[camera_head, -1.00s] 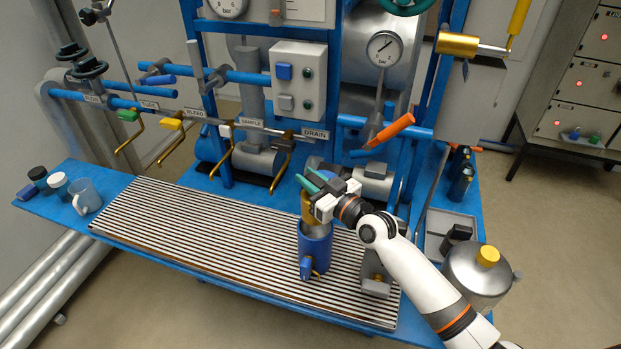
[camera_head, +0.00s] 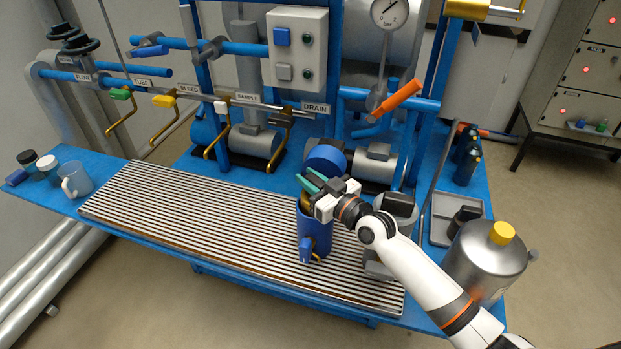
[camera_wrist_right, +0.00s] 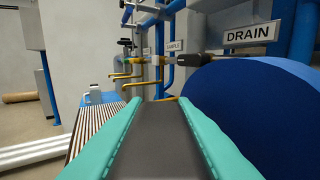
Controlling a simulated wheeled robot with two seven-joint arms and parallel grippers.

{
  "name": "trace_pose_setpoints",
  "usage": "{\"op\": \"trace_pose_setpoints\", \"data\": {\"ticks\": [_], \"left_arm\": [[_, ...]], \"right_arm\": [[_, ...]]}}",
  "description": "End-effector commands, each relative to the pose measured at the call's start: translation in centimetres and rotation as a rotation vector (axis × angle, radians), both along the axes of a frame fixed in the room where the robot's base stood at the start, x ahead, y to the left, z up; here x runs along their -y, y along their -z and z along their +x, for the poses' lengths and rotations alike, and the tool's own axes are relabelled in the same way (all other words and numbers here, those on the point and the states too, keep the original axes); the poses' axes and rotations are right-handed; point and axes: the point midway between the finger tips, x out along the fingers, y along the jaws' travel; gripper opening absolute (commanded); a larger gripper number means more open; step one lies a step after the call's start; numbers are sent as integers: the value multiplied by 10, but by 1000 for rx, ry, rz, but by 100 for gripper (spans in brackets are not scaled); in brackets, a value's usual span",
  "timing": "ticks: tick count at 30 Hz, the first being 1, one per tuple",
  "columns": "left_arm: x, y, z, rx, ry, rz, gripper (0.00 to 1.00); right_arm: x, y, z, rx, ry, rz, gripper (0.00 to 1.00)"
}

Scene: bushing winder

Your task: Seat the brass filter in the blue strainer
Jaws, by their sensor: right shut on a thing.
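The blue strainer (camera_head: 314,238) stands upright on the slatted grate (camera_head: 200,215), with a small spout at its front. The brass filter (camera_head: 306,202) is mostly hidden inside the strainer's mouth; only a little of its brass top shows. My right gripper (camera_head: 311,184), with teal fingers, is directly above the strainer mouth and shut on the filter's top. In the right wrist view the teal fingers (camera_wrist_right: 160,135) show with a dark grey surface between them; the filter cannot be made out there. Whether the filter rests on the bottom is hidden. My left gripper is not in view.
Behind the grate are pipes with a DRAIN label (camera_head: 315,107) and an orange-handled lever (camera_head: 396,100). A steel canister with a yellow cap (camera_head: 487,262) stands at the right. A mug (camera_head: 75,180) and small jars stand at the far left. The grate's left part is clear.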

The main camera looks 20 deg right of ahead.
Motion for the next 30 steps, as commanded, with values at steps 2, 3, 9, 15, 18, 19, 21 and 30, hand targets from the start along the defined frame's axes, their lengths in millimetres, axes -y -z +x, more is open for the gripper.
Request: {"op": "trace_pose_setpoints", "data": {"ticks": [2,3,9,15,18,19,21,30], "left_arm": [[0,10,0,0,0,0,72],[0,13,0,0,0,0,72],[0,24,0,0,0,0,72],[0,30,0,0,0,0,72],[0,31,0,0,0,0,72],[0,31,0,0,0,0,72],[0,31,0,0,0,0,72],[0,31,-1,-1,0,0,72]], "right_arm": [[0,10,0,1,0,0,0],[0,13,0,1,0,0,0],[0,26,0,2,0,0,0],[0,33,0,2,0,0,0],[0,34,0,2,0,0,0],[0,34,0,2,0,0,0],[0,34,0,2,0,0,0],[0,34,0,2,0,0,0]]}}
